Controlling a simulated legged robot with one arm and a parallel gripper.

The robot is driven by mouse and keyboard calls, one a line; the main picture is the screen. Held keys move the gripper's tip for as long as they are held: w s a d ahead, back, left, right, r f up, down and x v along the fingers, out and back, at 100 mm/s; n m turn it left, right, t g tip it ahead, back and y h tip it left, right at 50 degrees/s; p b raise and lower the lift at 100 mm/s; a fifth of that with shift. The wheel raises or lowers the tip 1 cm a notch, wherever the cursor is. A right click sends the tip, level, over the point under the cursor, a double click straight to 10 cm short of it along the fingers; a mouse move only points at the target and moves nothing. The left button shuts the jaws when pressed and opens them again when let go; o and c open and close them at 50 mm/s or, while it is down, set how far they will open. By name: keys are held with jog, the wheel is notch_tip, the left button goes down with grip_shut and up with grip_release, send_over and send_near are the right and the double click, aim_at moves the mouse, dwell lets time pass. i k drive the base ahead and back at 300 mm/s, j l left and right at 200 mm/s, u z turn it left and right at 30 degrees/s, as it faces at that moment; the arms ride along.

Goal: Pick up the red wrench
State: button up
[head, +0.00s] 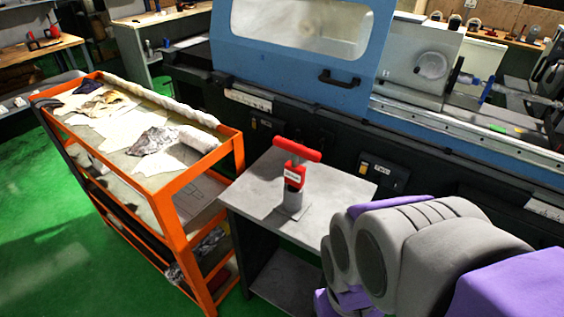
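The red wrench (296,162) is a T-shaped red tool with a pale label on its body. It stands upright in a grey holder (293,202) on a small grey table (244,198), with its crossbar at the top. My grey and purple arm (425,250) fills the lower right of the head view, to the right of the wrench and apart from it in the picture. The fingertips of my gripper cannot be made out, so its opening is hidden. Nothing covers the wrench; its lower end is hidden in the holder.
An orange-framed cart (172,224) with cloths and crumpled material stands left of the table. A blue and black grinding machine (300,75) stands close behind it. Open green floor (60,250) lies at the left. Workbenches stand at the back.

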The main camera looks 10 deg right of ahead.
aim_at(294, 174)
jog(key=z, duration=1.55)
jog(key=i+l, duration=0.1)
jog(key=i, duration=1.35)
jog(key=l+u, duration=0.1)
jog(key=u, duration=0.35)
jog(key=l+u, duration=0.1)
jog(key=u, duration=0.3)
jog(key=k+l+u, duration=0.1)
jog(key=u, duration=0.35)
jog(key=k+u, duration=0.1)
jog(key=u, duration=0.35)
jog(key=i+u, duration=0.1)
jog(key=u, duration=0.3)
jog(key=i+u, duration=0.1)
jog(key=u, duration=0.35)
jog(key=i+u, duration=0.1)
jog(key=u, duration=0.3)
